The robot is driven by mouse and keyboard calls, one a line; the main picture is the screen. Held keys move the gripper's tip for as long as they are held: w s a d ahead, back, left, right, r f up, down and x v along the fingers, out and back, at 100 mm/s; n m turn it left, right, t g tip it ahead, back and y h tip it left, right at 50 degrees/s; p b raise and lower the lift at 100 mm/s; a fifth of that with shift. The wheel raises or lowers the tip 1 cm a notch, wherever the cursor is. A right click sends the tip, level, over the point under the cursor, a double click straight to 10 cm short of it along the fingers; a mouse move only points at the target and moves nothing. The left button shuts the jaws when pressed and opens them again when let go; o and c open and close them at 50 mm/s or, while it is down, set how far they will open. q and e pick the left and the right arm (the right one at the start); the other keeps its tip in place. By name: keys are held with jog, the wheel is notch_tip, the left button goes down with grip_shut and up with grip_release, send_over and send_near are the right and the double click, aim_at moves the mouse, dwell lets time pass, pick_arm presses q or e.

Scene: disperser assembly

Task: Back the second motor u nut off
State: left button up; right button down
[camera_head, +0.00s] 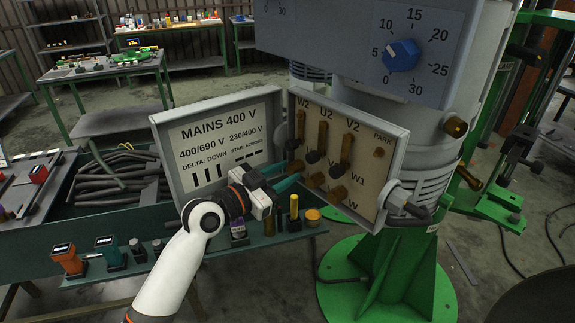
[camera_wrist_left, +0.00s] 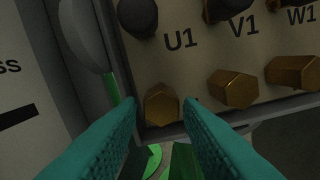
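The motor u nut (camera_wrist_left: 162,104) is a brass hex nut below the U1 label, at the left end of the lower row on the terminal board (camera_head: 365,165). It also shows in the head view (camera_head: 296,166). Whether it is one nut or two stacked cannot be told. My left gripper (camera_head: 290,180) is at the board's lower left. In the left wrist view its teal fingers (camera_wrist_left: 160,122) are apart, with the nut showing between their tips. Contact with the nut cannot be made out. My right gripper is not in view.
Two more brass nuts (camera_wrist_left: 234,88) (camera_wrist_left: 292,71) sit to the right in the row. The open lid (camera_head: 222,145) stands left of the board. Brass link bars (camera_head: 322,138) and a PARK post (camera_head: 380,152) are on the board. A bench (camera_head: 110,235) holds tools below.

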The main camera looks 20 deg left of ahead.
pick_arm(q)
jog(key=shift+w+d, duration=0.4)
jog(key=shift+w, duration=0.2)
jog(key=c, duration=0.7)
jog(key=shift+n, duration=0.8)
jog(key=o, duration=0.7)
jog(key=shift+s, duration=0.1)
